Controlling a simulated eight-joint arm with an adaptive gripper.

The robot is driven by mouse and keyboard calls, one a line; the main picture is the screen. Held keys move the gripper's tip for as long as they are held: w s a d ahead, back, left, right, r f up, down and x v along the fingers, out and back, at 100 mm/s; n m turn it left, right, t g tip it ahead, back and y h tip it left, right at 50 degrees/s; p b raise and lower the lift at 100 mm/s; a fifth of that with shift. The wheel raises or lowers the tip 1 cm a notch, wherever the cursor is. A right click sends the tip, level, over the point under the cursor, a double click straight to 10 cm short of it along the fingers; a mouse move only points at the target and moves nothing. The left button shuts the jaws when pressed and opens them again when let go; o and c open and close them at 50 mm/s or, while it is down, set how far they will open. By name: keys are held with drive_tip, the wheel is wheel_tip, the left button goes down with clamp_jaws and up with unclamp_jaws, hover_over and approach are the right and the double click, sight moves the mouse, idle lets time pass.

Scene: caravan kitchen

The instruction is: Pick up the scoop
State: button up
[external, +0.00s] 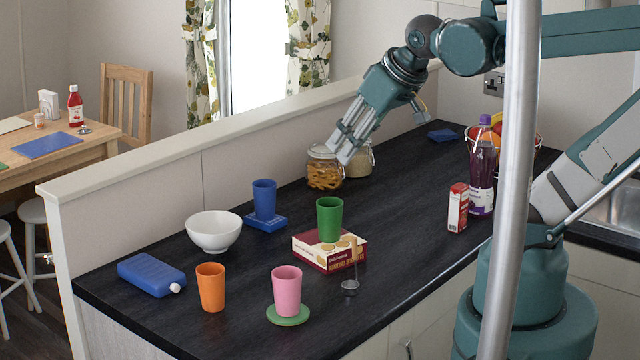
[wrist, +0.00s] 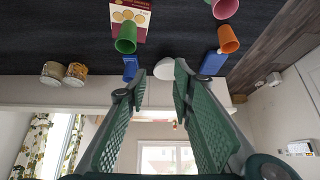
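The scoop (external: 350,287) has a small dark metal bowl resting on the dark counter near its front edge. Its thin handle stands up in front of the right end of the red and cream biscuit box (external: 318,258). I cannot make out the scoop in the wrist view. My gripper (external: 346,149) is high above the back of the counter, near the glass jars and well away from the scoop. In the wrist view its two green fingers (wrist: 158,75) are spread apart with nothing held between them.
A green cup (external: 329,219) stands on the biscuit box. Close by are a pink cup (external: 287,290) on a green coaster, an orange cup (external: 211,287) and a white bowl (external: 213,231). A juice carton (external: 458,207) and purple bottle (external: 481,170) stand right. Counter right of the scoop is clear.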

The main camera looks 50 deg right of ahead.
drive_tip(key=m+g, duration=0.7)
drive_tip(key=m, duration=0.9)
hover_over(355, 248)
drive_tip(key=shift+w+d+f, duration=0.15)
drive_tip(key=shift+f, duration=2.45)
drive_tip(key=shift+w+d+f, duration=0.1)
drive_tip(key=shift+f, duration=2.55)
drive_tip(key=shift+w+d+f, duration=0.15)
drive_tip(key=shift+f, duration=2.45)
drive_tip(key=shift+f, duration=0.1)
drive_tip(key=shift+f, duration=1.2)
drive_tip(key=shift+f, duration=0.1)
drive_tip(key=shift+s+a+f, duration=0.1)
drive_tip(key=shift+f, duration=1.15)
drive_tip(key=shift+s+a+f, duration=0.1)
drive_tip(key=shift+f, duration=1.15)
